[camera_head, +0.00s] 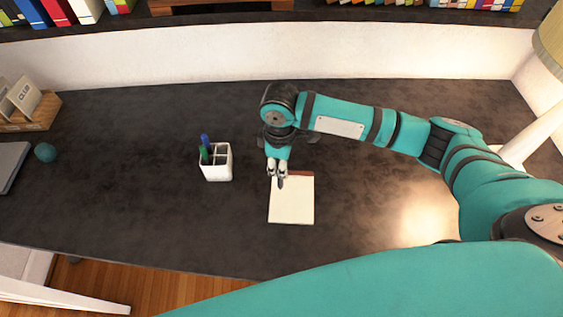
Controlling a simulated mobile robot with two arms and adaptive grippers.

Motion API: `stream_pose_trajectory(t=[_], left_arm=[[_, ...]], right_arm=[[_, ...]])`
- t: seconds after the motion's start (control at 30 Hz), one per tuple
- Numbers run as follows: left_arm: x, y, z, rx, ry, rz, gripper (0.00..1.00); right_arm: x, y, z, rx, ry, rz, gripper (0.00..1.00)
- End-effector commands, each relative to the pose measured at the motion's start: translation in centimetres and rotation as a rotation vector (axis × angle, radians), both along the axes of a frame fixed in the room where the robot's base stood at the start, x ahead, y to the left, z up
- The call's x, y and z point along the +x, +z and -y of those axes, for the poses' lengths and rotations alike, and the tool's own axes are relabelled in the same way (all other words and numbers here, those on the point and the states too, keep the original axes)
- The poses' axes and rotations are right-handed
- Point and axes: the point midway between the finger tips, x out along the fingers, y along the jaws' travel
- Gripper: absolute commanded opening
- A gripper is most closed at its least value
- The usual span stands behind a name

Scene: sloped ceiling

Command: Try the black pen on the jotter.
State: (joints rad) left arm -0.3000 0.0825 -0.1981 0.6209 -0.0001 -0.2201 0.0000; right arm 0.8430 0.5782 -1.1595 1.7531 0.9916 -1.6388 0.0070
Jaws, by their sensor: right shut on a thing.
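The jotter (291,205), a cream pad with a dark red-brown top edge, lies flat near the middle of the dark desk. My right gripper (277,172) points down over the jotter's upper left corner. It is shut on the black pen (281,183), a short dark piece of which shows below the fingertips over the page. I cannot tell if the tip touches the paper, and no mark shows on it. My left gripper is out of view.
A white pen holder (217,170) with compartments stands left of the jotter, holding a blue pen (205,141) and a green pen (204,154). A lamp (535,130) stands at right. Desk between is clear.

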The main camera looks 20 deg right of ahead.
Motion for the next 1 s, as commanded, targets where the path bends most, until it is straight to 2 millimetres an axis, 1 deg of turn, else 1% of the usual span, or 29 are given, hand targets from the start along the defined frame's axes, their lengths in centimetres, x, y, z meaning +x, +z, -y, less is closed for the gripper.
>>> stream_pose_trajectory(t=[0.27,0.53,0.6,1.0], left_arm=[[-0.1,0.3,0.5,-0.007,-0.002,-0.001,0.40],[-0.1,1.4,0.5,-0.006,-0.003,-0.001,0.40],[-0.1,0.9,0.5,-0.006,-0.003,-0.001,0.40],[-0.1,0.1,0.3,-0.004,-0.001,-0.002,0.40]], right_arm=[[0.0,0.1,0.0,0.000,-0.002,0.000,0.01],[0.0,0.2,0.1,-0.001,-0.007,0.001,0.01],[0.0,-0.6,0.1,0.000,-0.007,0.000,0.01],[0.0,-3.0,0.0,-0.001,-0.007,0.001,0.01]])
